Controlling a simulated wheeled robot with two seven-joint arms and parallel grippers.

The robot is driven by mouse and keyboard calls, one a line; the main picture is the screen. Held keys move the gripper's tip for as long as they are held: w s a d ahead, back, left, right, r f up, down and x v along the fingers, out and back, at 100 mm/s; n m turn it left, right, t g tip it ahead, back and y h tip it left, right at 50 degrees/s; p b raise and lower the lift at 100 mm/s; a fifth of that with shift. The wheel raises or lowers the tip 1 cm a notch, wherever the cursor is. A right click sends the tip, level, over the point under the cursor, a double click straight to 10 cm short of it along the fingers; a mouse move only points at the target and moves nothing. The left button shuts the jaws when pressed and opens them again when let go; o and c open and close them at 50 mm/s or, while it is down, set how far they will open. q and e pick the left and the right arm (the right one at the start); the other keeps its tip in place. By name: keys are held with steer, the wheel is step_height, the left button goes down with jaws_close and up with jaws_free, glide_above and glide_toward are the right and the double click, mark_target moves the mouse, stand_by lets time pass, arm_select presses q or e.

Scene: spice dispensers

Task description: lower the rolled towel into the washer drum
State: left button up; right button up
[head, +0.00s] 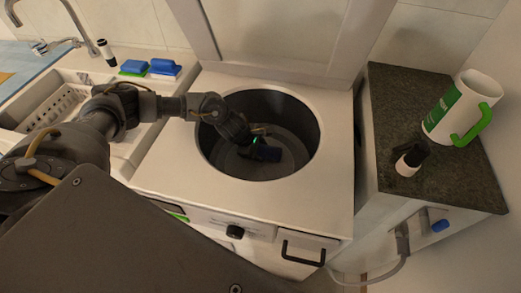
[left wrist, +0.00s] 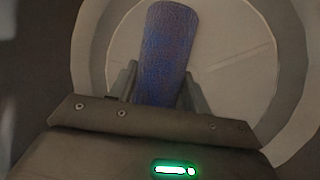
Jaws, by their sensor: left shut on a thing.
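The rolled towel is dark blue. In the head view the towel (head: 268,154) is inside the round opening of the washer, near its middle. The left wrist view shows the towel (left wrist: 167,52) between the two fingers, with the pale drum floor behind it. My left gripper (head: 258,148) reaches down into the drum and is shut on the towel; its fingers also show in the left wrist view (left wrist: 160,85). The washer drum (head: 217,150) is grey inside, and its lid (head: 285,35) stands open behind it. I cannot tell whether the towel touches the drum floor. My right gripper is not in view.
A sink (head: 70,100) with a rack stands left of the washer, with blue brushes or sponges (head: 165,68) behind. On the right, a dark counter (head: 395,105) holds a white jug (head: 468,105) with a green handle and a small black-and-white bottle (head: 408,163).

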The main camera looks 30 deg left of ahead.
arm_select(q)
steer(key=o, duration=1.2)
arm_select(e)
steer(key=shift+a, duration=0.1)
arm_select(q)
steer(key=v, duration=1.1)
steer(key=shift+b, duration=0.35)
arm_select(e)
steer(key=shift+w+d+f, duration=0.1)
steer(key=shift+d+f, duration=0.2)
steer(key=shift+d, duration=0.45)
arm_select(q)
steer(key=shift+f, duration=0.1)
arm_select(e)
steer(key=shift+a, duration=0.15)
